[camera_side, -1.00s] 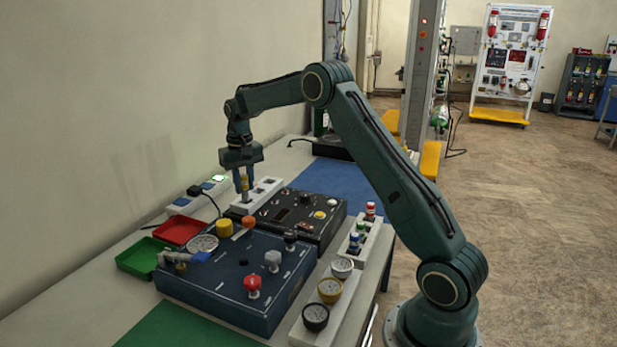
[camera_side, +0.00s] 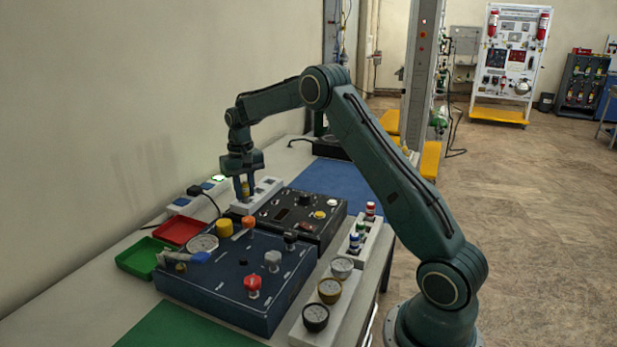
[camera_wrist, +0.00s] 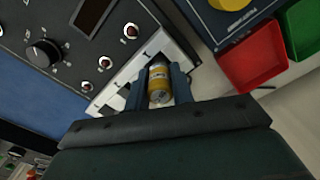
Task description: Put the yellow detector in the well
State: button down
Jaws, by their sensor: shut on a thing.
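The yellow detector (camera_side: 245,189) is a small upright cylinder between the fingers of my gripper (camera_side: 245,193), which is shut on it. The wrist view shows the yellow detector (camera_wrist: 160,88), with a pale end, between the two fingers of my gripper (camera_wrist: 160,76). The white block with square wells (camera_side: 268,185) is under and beside the fingertips; it also shows in the wrist view (camera_wrist: 152,48). The detector is at the block's near left end. Its lower end is hidden, so I cannot tell whether it is inside a well.
A black panel (camera_side: 290,229) with knobs stands right of the block. A blue panel (camera_side: 215,290) with a red knob is in front. Red (camera_side: 180,231) and green (camera_side: 143,258) trays lie to the left. A white power strip (camera_side: 198,200) is behind the red tray.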

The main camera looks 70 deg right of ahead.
jog(key=shift+f, duration=0.4)
jog(key=c, duration=1.1)
grip_release()
jog(key=shift+r, duration=0.15)
notch_tip(320, 180, up, 14)
jog(key=shift+f, duration=0.2)
